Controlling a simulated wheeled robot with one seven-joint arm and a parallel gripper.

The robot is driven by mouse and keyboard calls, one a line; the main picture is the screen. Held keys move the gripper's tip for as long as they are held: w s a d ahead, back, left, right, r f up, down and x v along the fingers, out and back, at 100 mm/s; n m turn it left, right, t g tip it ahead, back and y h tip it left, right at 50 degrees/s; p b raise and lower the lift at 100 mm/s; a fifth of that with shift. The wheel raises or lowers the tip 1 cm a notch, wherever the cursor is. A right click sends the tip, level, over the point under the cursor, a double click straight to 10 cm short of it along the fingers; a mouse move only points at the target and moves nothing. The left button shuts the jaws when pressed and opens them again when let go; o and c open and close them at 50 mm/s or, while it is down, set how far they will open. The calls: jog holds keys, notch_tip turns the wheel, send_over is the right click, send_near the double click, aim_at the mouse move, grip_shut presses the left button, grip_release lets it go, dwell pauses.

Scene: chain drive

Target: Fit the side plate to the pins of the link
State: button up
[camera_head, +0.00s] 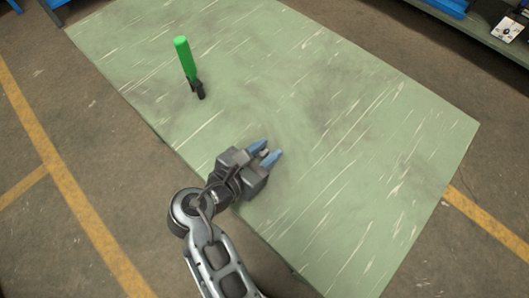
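My gripper (267,153) is over the near left edge of the green table, its two blue fingers apart and pointing up and to the right. A small grey piece (264,154) shows between the fingers. I cannot tell whether it is a held part or part of the gripper itself. A green rod (186,58) with a small dark piece (198,89) at its lower end is on the table, up and to the left of my gripper and well apart from it. I cannot make out the side plate, the link or its pins for certain at this size.
The green table top (340,110) is scratched and otherwise bare, with wide free room to the right of my gripper. A shelf or bench (480,38) with a pale item (509,27) stands at the top right. Yellow lines mark the floor.

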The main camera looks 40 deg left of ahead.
grip_shut()
jog(key=shift+r, duration=0.15)
